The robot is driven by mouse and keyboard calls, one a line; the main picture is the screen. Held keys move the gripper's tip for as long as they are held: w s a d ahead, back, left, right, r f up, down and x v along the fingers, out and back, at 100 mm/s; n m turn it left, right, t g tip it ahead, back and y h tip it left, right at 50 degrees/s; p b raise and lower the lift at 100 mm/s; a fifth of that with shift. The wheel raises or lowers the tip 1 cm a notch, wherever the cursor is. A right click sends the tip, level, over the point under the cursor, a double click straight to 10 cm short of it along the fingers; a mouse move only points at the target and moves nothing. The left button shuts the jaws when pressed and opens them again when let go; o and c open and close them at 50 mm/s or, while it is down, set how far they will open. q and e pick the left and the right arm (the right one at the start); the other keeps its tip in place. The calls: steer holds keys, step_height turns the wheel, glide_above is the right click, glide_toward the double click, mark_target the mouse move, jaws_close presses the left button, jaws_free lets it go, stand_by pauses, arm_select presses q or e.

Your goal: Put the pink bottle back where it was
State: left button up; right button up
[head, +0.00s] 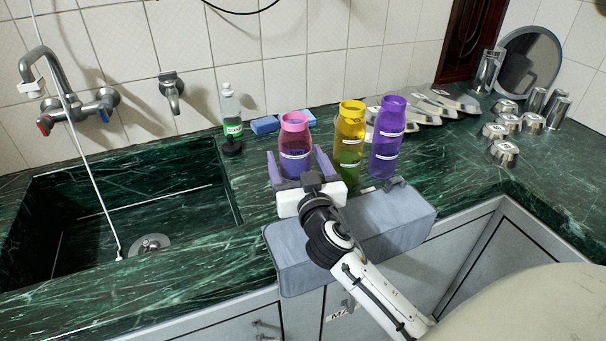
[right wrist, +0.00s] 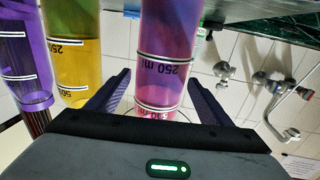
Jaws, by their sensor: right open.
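The pink bottle (head: 295,140) stands upright on the green counter, left of the yellow and purple bottles. Its top is pink and its lower part looks purple-blue. My right gripper (head: 293,151) is open, with one finger on each side of the bottle. In the right wrist view, which is upside down, the bottle (right wrist: 165,50) passes between the two spread fingers (right wrist: 160,77), with a visible gap at its left. The bottle's base is hidden behind the gripper body in the head view. My left gripper is not in view.
A yellow bottle (head: 349,135) and a purple bottle (head: 388,140) stand close on the right. A grey box (head: 395,222) sits at the counter's front edge under my right arm. The sink (head: 120,220) is left. A clear bottle (head: 231,110) and blue sponges (head: 265,125) are behind.

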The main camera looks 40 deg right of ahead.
steer(key=b+v, duration=0.1)
steer(key=v, duration=1)
steer(key=shift+b, duration=0.4)
